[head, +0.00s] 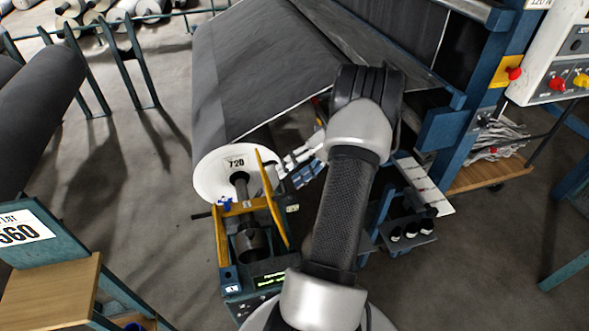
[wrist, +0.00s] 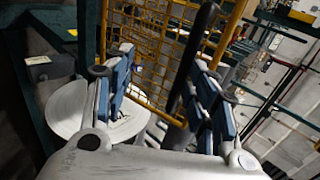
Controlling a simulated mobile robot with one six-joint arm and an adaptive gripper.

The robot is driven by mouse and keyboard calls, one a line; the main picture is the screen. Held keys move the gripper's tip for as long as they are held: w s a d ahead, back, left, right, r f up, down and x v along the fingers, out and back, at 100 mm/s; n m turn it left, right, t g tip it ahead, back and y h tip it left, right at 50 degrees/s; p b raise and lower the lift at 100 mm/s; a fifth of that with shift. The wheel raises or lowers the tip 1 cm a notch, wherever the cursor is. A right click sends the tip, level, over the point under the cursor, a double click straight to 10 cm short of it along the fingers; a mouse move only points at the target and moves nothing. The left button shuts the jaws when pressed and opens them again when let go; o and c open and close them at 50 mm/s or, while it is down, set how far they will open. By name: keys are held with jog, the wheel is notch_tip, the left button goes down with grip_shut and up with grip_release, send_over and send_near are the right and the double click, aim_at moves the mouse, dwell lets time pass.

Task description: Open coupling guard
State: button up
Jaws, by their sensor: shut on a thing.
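The coupling guard (head: 272,200) is a yellow panel, seen nearly edge-on beside the end of the grey roll in the head view. In the wrist view it is a yellow mesh (wrist: 150,45) with a dark bar (wrist: 193,60) running across it. A dark cylindrical coupling (head: 251,243) shows left of the panel, inside a yellow frame. My gripper (head: 292,165) is at the panel's upper right side. In the wrist view my gripper (wrist: 160,80) has blue-padded fingers on both sides of the dark bar. It is shut on the guard; the exact contact is hard to see.
The grey roll (head: 240,60) has a white end disc (head: 215,177) marked 720. A blue machine frame (head: 480,95) and control box (head: 560,60) stand at right. A small shelf with black-and-white items (head: 410,232) is right of my arm. Floor at left is partly clear.

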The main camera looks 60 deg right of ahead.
jog(key=shift+o, duration=0.2)
jog(key=shift+s+f, duration=0.25)
jog(key=shift+f, duration=0.15)
jog(key=v, duration=1.2)
jog(key=shift+w+r, duration=0.15)
jog(key=shift+r, duration=0.1)
jog(key=shift+c, duration=0.5)
